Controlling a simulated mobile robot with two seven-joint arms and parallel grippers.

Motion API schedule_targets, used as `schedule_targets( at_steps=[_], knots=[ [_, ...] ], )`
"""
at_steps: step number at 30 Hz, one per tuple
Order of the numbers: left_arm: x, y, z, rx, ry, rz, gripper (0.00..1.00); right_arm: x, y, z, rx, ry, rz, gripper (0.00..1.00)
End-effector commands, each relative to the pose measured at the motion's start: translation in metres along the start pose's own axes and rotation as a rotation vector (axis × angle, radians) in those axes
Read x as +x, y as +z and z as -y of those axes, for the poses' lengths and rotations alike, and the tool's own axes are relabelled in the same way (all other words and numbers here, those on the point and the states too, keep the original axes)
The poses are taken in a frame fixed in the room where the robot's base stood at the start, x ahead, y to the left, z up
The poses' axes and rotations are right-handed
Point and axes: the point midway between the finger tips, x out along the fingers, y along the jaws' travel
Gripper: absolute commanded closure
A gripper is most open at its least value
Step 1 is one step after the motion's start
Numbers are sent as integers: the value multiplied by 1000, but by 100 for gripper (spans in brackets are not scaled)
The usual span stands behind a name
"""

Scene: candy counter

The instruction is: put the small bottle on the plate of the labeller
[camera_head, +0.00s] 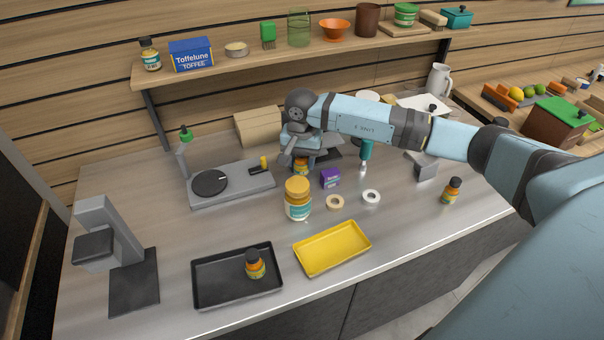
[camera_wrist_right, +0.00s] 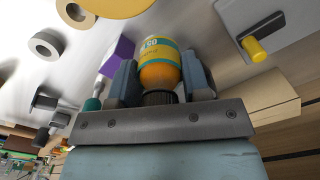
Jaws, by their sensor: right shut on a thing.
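My right gripper (camera_head: 300,157) is shut on a small orange bottle (camera_head: 301,169) with a dark cap, mostly hidden by the gripper in the head view. In the right wrist view the bottle (camera_wrist_right: 158,62) sits between the two fingers, cap towards the gripper. I cannot tell whether its base touches the counter. Left of it stands a grey device (camera_head: 235,187) with a round black plate (camera_head: 210,183), a yellow knob and a green-topped post, which looks like the labeller. The plate is bare. My left gripper is out of view.
A large jar (camera_head: 298,205), a purple box (camera_head: 330,178) and two rings (camera_head: 371,196) stand near the gripper. A black tray (camera_head: 215,298) holds a similar bottle (camera_head: 254,263). A yellow tray (camera_head: 333,248) is in front. A grey stand (camera_head: 105,240) is far left.

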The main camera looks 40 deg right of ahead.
Motion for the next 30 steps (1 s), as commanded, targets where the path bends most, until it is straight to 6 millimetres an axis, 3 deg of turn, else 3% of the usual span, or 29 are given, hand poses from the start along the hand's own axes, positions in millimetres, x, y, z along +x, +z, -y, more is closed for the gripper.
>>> schedule_targets(
  at_steps=[16, 30],
  knots=[
    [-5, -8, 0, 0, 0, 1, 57, 61, 0, 0, 0, 0, 1, 86],
    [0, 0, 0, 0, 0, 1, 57, 70, 0, 0, -1, 0, -1, 86]
  ],
)
